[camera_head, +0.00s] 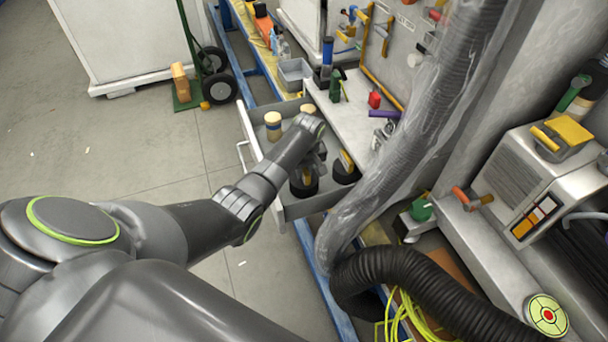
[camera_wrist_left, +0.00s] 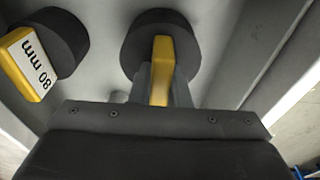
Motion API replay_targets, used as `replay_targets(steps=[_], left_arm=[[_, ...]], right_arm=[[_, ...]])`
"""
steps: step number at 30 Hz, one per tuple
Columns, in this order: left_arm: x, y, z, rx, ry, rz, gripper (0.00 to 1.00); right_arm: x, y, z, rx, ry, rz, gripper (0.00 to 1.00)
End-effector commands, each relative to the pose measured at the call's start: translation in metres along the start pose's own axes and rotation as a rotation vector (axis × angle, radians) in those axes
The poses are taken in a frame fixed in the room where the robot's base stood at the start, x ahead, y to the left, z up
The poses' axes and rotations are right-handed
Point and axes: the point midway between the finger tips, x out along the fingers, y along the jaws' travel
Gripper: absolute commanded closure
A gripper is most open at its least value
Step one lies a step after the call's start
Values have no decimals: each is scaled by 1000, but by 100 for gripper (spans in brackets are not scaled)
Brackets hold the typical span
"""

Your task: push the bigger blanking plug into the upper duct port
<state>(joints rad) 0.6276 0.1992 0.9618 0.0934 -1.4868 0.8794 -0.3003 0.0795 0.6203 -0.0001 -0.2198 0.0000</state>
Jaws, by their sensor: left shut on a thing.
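My left gripper (camera_head: 316,163) reaches down into an open grey drawer (camera_head: 291,212). In the left wrist view the gripper (camera_wrist_left: 163,85) is shut on the yellow grip (camera_wrist_left: 162,58) of a round black plug (camera_wrist_left: 140,42). This held plug also shows in the head view (camera_head: 303,187), low in the drawer; whether it touches the floor is unclear. A second black plug (camera_wrist_left: 62,40), its yellow grip marked "80 mm", lies beside it, also in the head view (camera_head: 346,174). The held plug's marking is hidden. I cannot make out the upper duct port. My right gripper is not in view.
Cream-topped jars (camera_head: 273,122) stand in the drawer's far part. A workbench (camera_head: 350,108) with tools adjoins it on the right. A wrapped grey duct (camera_head: 425,115) and a black ribbed hose (camera_head: 430,285) stand right of the drawer. Open floor (camera_head: 140,150) lies left.

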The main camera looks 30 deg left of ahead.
Motion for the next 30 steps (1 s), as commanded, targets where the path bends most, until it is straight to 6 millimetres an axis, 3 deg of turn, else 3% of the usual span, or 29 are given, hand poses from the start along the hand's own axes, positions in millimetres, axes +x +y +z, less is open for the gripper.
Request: replay_targets(steps=[12, 21, 25, 30], left_arm=[[-76, 1, -13, -1, 4, 4, 100], [-117, 0, -18, -1, 1, 1, 100], [-127, 0, -20, -1, 1, 1, 100], [-126, 0, -20, -1, 1, 1, 100]], right_arm=[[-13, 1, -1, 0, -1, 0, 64], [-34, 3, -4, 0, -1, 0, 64], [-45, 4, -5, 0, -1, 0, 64], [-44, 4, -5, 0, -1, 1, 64]])
